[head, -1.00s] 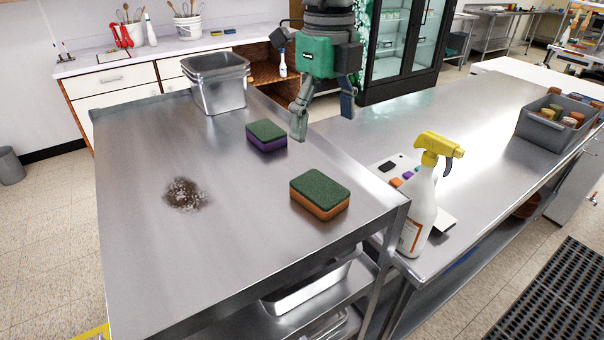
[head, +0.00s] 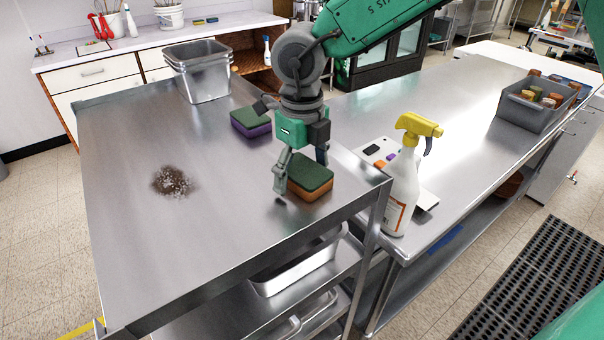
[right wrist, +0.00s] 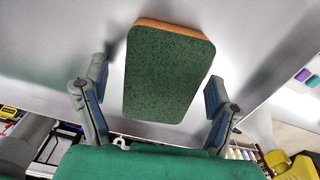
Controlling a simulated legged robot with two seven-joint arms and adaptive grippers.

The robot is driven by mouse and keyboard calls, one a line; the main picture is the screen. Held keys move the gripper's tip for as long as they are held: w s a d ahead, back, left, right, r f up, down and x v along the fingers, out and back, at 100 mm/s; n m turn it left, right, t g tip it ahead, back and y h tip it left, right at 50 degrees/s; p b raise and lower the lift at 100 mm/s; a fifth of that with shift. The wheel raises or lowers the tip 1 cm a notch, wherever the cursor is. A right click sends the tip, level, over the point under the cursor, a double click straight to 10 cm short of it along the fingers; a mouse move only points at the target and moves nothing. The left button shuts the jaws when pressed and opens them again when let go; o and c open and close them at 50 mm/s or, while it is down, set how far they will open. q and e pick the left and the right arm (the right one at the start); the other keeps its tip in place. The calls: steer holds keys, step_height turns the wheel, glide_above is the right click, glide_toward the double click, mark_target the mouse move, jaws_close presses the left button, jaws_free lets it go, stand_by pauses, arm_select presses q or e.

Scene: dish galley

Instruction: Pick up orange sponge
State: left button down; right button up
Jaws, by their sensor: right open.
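The orange sponge (head: 316,190), with a dark green top, lies flat on the steel cart near its right edge. My right gripper (head: 301,180) is open just above it, one finger on the sponge's left side and the other behind it. In the right wrist view the orange sponge (right wrist: 168,75) sits ahead, between the open fingers of the right gripper (right wrist: 157,98), with a gap on each side. A purple sponge (head: 249,122) with a green top lies farther back, partly behind my right arm. My left gripper is not in view.
A spray bottle (head: 402,190) with a yellow head stands on the neighbouring counter, close to the right. Stacked steel pans (head: 200,80) stand at the back of the cart (head: 130,235). A dirt patch (head: 172,182) marks its left. The front left surface is clear.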

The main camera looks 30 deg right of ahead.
mark_target(304, 168)
steer(key=shift+f, duration=0.25)
steer(key=shift+r, duration=0.1)
steer(key=shift+s+d, duration=0.1)
steer(key=shift+d, duration=0.1)
steer(key=c, duration=0.8)
steer(key=shift+c, duration=0.2)
steer(key=shift+r, duration=0.4)
step_height(304, 168, up, 9)
steer(key=shift+r, duration=0.1)
